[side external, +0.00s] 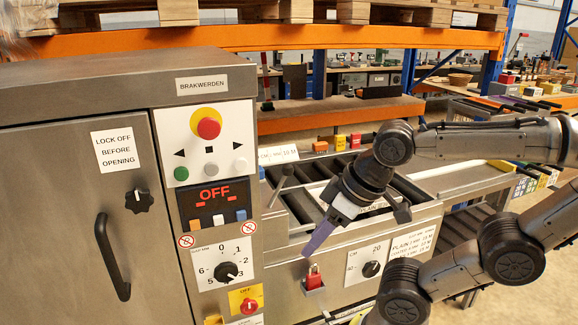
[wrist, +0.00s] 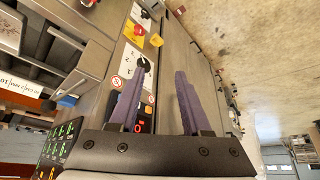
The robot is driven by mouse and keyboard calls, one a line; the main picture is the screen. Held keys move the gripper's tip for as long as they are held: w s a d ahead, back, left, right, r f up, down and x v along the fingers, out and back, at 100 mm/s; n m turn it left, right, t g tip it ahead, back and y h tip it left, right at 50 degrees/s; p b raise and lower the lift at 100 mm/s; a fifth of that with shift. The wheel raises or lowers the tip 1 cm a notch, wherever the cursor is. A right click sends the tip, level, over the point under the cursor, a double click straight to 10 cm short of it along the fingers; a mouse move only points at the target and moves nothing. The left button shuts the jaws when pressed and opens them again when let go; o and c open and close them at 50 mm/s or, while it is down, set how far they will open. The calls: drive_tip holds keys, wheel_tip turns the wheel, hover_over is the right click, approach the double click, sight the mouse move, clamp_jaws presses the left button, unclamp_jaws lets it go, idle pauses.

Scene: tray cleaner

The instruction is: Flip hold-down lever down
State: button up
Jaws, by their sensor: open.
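A grey lever with a ball knob (side external: 286,171), which looks like the hold-down lever, stands tilted up at the left end of the roller bed, beside the cabinet. One purple finger shows clearly there, pointing down and left. In the wrist view my gripper (wrist: 160,76) has both purple fingers spread, with nothing between them.
The steel cabinet (side external: 60,210) stands left, with a door handle (side external: 108,257) and a control panel (side external: 208,165) reading OFF. An orange shelf beam (side external: 250,37) crosses behind.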

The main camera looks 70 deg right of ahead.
drive_tip(key=shift+c, duration=1.2)
drive_tip(key=shift+d+r+m, duration=0.1)
drive_tip(key=shift+d+m, duration=0.1)
drive_tip(key=shift+m, duration=0.1)
drive_tip(key=shift+c, duration=1.1)
drive_tip(key=shift+m+h, duration=0.5)
drive_tip(key=shift+h, duration=0.3)
drive_tip(key=w+d+r, duration=0.1)
drive_tip(key=r, duration=0.1)
drive_tip(key=w+d+r, duration=0.1)
drive_tip(key=shift+w+d+r, duration=0.15)
drive_tip(key=shift+d+r, duration=0.2)
clamp_jaws()
drive_tip(key=w+d+r+m+g+h, duration=0.1)
drive_tip(key=w+d+r+h, duration=0.1)
drive_tip(key=w+d, duration=0.4)
drive_tip(key=w+d+r+m+g+h, duration=0.2)
drive_tip(key=w+d+r, duration=0.1)
drive_tip(key=w+d, duration=0.4)
drive_tip(key=shift+d+h, duration=0.25)
drive_tip(key=shift+h, duration=0.15)
drive_tip(key=shift+w, duration=0.1)
